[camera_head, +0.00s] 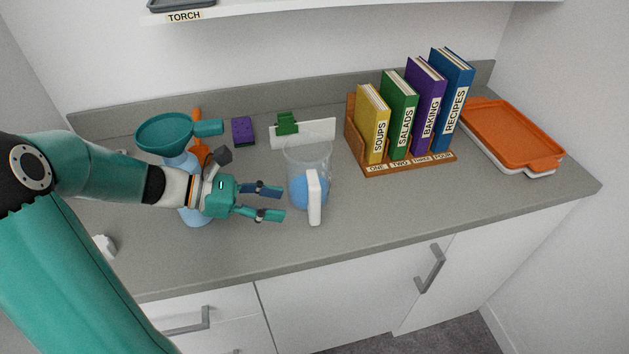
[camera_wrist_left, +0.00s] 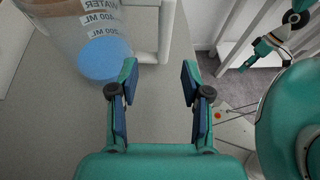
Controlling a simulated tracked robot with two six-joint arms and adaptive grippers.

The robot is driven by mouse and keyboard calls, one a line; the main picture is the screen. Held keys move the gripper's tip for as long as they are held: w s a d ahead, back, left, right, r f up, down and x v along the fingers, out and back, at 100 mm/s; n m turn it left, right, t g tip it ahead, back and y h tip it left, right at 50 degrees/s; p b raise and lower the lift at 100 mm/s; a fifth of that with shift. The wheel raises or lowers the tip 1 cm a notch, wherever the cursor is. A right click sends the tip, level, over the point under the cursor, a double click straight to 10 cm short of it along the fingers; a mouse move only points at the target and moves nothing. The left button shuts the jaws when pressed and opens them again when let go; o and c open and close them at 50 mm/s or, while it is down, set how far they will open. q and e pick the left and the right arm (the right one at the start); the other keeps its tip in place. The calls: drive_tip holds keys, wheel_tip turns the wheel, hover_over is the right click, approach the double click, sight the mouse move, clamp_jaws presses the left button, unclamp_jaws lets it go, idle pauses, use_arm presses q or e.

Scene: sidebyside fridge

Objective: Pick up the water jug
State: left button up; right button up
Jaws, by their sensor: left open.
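The water jug (camera_head: 322,150) is a clear upright jug on the grey counter, with blue water low inside and a white handle (camera_head: 314,197) facing the front. My left gripper (camera_head: 282,203) is open and empty, left of the jug, its fingers pointing right toward the handle. In the left wrist view the jug (camera_wrist_left: 60,20) is at the upper left, with volume labels on its wall. Its white handle (camera_wrist_left: 166,30) stands just beyond the gap between my left fingertips (camera_wrist_left: 159,75). My right gripper (camera_wrist_left: 258,52) shows small at the upper right of that view; its jaw opening is unclear.
A teal funnel (camera_head: 163,133) over a blue bottle stands behind my left wrist. A purple sponge (camera_head: 243,131) and a white board (camera_head: 318,131) are near the back. A book rack (camera_head: 410,166) and an orange tray (camera_head: 512,135) stand to the right.

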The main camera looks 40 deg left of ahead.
sight(315, 211)
use_arm(q)
drive_tip(key=x, duration=0.4)
drive_tip(key=shift+d, duration=0.1)
drive_tip(key=shift+p+x, duration=0.4)
drive_tip(key=shift+x, duration=2.15)
drive_tip(key=shift+s+d, duration=0.1)
drive_tip(key=shift+s, duration=0.05)
clamp_jaws()
